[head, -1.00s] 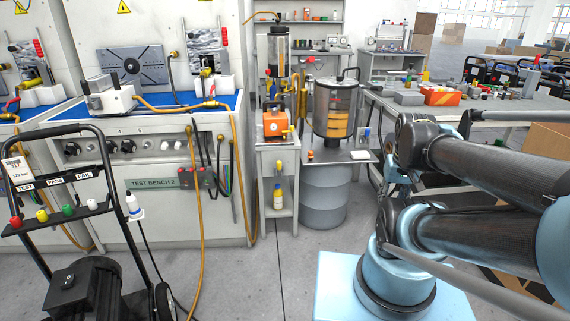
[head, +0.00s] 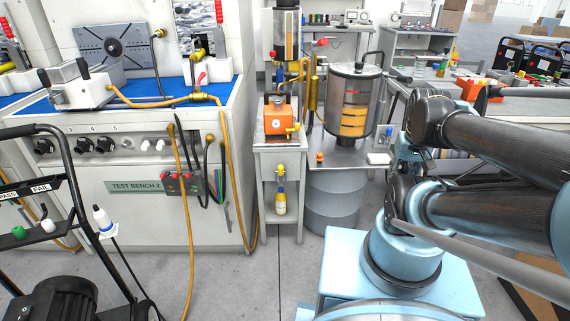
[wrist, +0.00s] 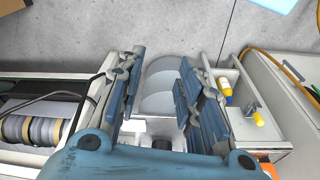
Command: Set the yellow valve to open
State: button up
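Small yellow parts sit on the side of an orange pump unit (head: 277,119), on a narrow white stand in the head view. A yellow handle-like part (head: 293,129) sticks out at its right; I cannot tell for sure whether it is the yellow valve or how it is set. Yellow-brass pipework (head: 313,90) stands behind, beside a clear tank (head: 352,105) with orange contents. My gripper (wrist: 162,57) is open and empty in the wrist view, its fingers spread above a grey drum (wrist: 160,85). In the head view my folded arm is at the right; the gripper is not clear there.
Test bench 2 (head: 135,187) with hoses stands left of the stand. A black-framed trolley (head: 65,205) is at the front left. The grey drum (head: 332,198) is under the tank. A cluttered table (head: 480,110) is at the right. Grey floor (head: 250,285) is clear in front.

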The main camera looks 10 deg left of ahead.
jog(key=shift+w+a, duration=0.15)
jog(key=shift+w, duration=0.3)
jog(key=shift+o, duration=1)
jog(key=w+a+r+n, duration=0.6)
jog(key=w+n, duration=0.1)
jog(key=n, duration=0.2)
jog(key=n+g, duration=0.2)
jog(key=n, duration=2.5)
send_over(281, 168)
jog(key=w, duration=0.1)
notch_tip(281, 168, down, 8)
jog(key=f, duration=1.7)
jog(key=shift+w+a, duration=0.1)
jog(key=shift+a, duration=0.1)
